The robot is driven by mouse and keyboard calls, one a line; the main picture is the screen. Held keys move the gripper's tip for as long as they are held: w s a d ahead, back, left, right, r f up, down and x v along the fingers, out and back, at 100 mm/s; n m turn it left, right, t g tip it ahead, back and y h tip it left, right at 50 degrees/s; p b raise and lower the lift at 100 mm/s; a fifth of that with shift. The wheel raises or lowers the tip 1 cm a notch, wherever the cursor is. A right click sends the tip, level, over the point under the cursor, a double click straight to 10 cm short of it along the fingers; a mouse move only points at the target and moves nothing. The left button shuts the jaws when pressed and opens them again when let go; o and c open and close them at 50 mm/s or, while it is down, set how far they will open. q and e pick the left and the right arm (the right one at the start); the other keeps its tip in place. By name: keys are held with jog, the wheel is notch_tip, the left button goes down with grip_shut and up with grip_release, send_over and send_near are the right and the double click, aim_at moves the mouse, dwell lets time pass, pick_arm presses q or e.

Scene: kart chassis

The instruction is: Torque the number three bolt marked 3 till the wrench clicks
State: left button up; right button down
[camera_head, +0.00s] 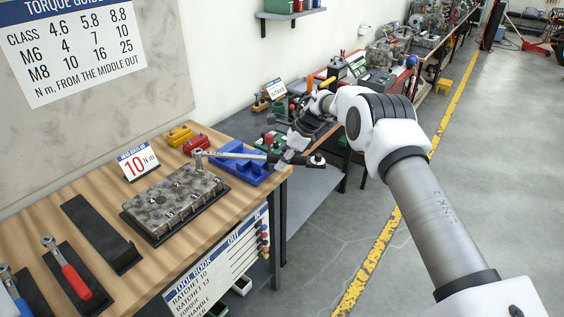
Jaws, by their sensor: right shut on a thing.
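A grey metal block (175,203) with small numbered marks on its top lies on a dark mat on the wooden bench. The marks are too small for me to tell surely which is 3. A torque wrench (232,155) with a silver shaft and dark handle reaches over the block's far right corner. Its upright head stands at that corner; I cannot tell whether it is seated on a bolt. My right gripper (284,153) is shut on the wrench handle near the bench's right edge. My left gripper is not in view.
A blue holder (243,171) lies below the wrench. A sign reading 10 N m (138,163) stands behind the block. A red-handled ratchet (70,272) and an empty dark tray (100,233) are at left. Yellow and red cases (180,136) sit by the wall.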

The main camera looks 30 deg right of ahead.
notch_tip(320, 180, up, 4)
jog(key=p, duration=0.2)
jog(key=shift+r+p, duration=0.25)
jog(key=shift+p, duration=0.15)
jog(key=shift+r, duration=0.4)
jog(key=shift+f, duration=0.1)
